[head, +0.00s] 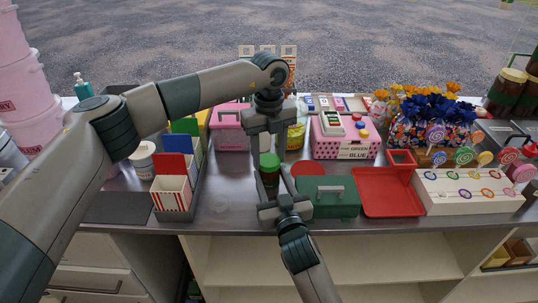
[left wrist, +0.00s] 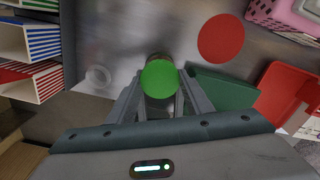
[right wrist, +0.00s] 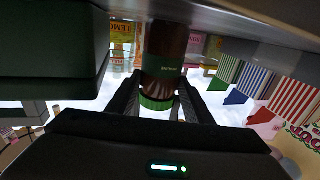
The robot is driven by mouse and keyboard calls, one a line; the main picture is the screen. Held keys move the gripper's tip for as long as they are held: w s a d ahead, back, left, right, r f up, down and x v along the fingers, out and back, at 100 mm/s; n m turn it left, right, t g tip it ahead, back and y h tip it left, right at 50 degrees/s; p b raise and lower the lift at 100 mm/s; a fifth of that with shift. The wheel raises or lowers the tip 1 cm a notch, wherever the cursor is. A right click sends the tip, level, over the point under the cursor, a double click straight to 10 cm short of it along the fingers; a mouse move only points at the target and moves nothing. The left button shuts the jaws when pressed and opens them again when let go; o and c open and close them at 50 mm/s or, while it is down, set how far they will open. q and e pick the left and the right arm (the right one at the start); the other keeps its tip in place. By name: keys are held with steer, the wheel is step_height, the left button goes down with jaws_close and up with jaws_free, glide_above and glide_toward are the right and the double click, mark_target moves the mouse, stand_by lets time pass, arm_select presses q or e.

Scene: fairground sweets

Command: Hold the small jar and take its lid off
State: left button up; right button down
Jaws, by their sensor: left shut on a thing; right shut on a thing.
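The small jar (head: 270,180) is brown with a green label and a green lid (head: 269,160). It stands upright near the counter's front, and its body shows upside down in the right wrist view (right wrist: 166,50). My right gripper (head: 277,196) reaches in from the front and is shut on the jar. My left gripper (head: 269,148) points down from above and is shut on the lid, which sits between its fingers in the left wrist view (left wrist: 160,79). The lid is on or right at the jar's top; I cannot tell whether it is loose.
A green box (head: 330,206) with a handle stands close right of the jar, with a red disc (head: 308,169) behind it. A red tray (head: 388,205) lies farther right. Striped boxes (head: 172,194) stand in a grey holder at left. Bare metal counter (head: 228,180) lies left of the jar.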

arm_select(q)
steer(key=shift+r, duration=0.2)
steer(key=shift+r, duration=0.7)
steer(key=shift+r, duration=0.3)
steer(key=shift+r, duration=1.9)
arm_select(e)
steer(key=c, duration=0.8)
jaws_free()
arm_select(q)
steer(key=shift+f+b, duration=0.9)
arm_select(e)
steer(key=v, duration=1.2)
